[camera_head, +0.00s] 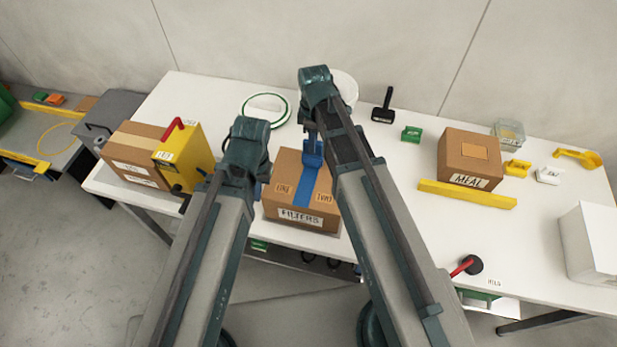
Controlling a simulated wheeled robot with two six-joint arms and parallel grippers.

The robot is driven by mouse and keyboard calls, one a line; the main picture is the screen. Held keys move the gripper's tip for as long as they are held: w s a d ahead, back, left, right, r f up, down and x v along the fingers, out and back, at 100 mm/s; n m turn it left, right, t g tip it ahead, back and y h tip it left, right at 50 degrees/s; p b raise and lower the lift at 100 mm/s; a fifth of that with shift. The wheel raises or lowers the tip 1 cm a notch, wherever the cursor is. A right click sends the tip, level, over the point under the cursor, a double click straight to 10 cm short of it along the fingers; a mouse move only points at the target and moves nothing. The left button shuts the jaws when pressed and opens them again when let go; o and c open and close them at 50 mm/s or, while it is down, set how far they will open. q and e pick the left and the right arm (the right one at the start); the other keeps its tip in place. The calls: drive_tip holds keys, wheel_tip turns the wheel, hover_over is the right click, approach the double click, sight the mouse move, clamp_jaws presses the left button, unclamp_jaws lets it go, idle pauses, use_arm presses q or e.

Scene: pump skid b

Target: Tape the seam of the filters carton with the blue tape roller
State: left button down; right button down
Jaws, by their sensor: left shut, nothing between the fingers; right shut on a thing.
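The filters carton (290,218) is a brown box with a FILTERS label on its front, standing near the table's front edge. A blue tape strip (304,190) runs along its top from the back towards the front edge. The blue tape roller (312,154) is at the back of the carton's top, at the far end of the strip. My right gripper (311,137) is shut on it, partly hidden by my arm. My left gripper (262,178) is shut and empty beside the carton's left side. My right arm hides part of the carton's right side.
A carton (130,160) and a yellow box with a red handle (180,155) stand left. A white box (592,243) is at the far right.

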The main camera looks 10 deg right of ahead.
drive_tip(key=s, duration=0.1)
drive_tip(key=s+a, duration=0.1)
drive_tip(key=s, duration=0.1)
drive_tip(key=s+a, duration=0.1)
drive_tip(key=s, duration=0.1)
idle(0.5)
drive_tip(key=shift+a, duration=0.1)
drive_tip(key=shift+s+a+f, duration=0.1)
drive_tip(key=shift+s+a, duration=0.2)
drive_tip(key=shift+s, duration=0.4)
drive_tip(key=shift+s+a+f, duration=0.1)
drive_tip(key=shift+s+a, duration=0.15)
drive_tip(key=shift+s, duration=0.4)
drive_tip(key=s+a, duration=0.2)
drive_tip(key=s, duration=0.3)
drive_tip(key=shift+s+a, duration=0.25)
drive_tip(key=shift+r, duration=0.15)
